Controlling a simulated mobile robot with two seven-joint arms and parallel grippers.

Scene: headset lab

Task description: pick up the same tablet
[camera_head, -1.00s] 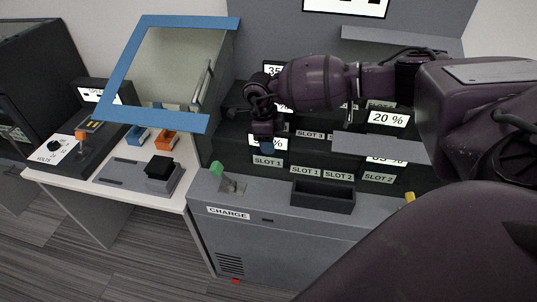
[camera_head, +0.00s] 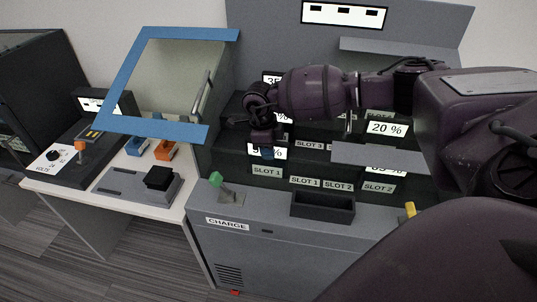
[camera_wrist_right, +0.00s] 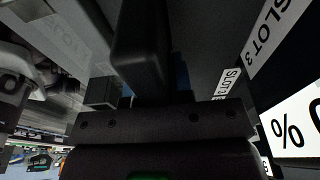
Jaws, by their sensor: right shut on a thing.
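My right gripper (camera_head: 266,148) is at the charging rack, just above the left SLOT 1 label (camera_head: 267,171). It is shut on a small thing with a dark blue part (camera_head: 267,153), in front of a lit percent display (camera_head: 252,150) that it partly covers. I take the held thing to be the tablet, but its outline is mostly hidden. In the right wrist view a dark finger (camera_wrist_right: 140,55) fills the middle, with a sliver of blue (camera_wrist_right: 182,75) beside it. My left gripper is not in view.
A blue-framed panel (camera_head: 120,75) stands left, over a white table (camera_head: 70,188). A 20 % display (camera_head: 388,128) is right of the gripper.

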